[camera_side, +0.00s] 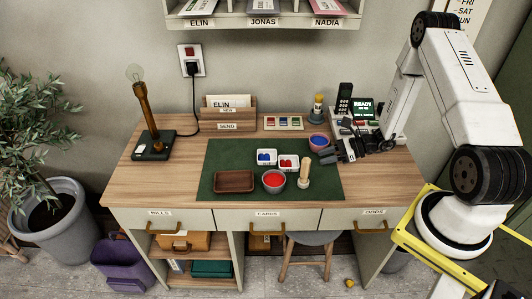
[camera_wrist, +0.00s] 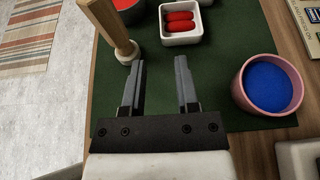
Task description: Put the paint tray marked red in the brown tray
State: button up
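A small white paint tray (camera_side: 288,162) holding red pieces sits on the green mat; in the wrist view it (camera_wrist: 180,24) is at the top, beyond my fingertips. Any written mark on it is too small to read. A similar white tray (camera_side: 266,157) with blue pieces is just left of it. The brown tray (camera_side: 234,187) lies at the front left of the mat and looks empty. My gripper (camera_side: 327,156) is over the mat's right side, to the right of the red paint tray. In the wrist view my gripper (camera_wrist: 160,65) is open, with nothing between the fingers.
A bowl of red (camera_side: 273,181) and an upright wooden-handled tool (camera_side: 304,173) stand in front of the paint trays. A pink bowl of blue (camera_side: 319,142) is close to my gripper. A lamp (camera_side: 150,130) stands at left. The mat's back left (camera_side: 230,152) is clear.

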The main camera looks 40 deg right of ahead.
aim_at(289, 164)
jog(key=shift+s+d+r, duration=0.1)
jog(key=shift+s+d, duration=0.05)
jog(key=shift+s, duration=0.05)
dwell(0.4)
jog(key=o, duration=0.8)
jog(key=shift+w, duration=0.1)
jog(key=w+g, duration=0.1)
jog(key=w+a+h, duration=0.1)
jog(key=w, duration=0.1)
jog(key=w+g+h, duration=0.1)
jog(key=shift+w+a+r+g, duration=0.3)
jog(key=shift+w+a+r, duration=0.05)
jog(key=shift+w+a+r+h, duration=0.15)
jog(key=shift+w+h, duration=0.35)
jog(key=shift+x, duration=1.25)
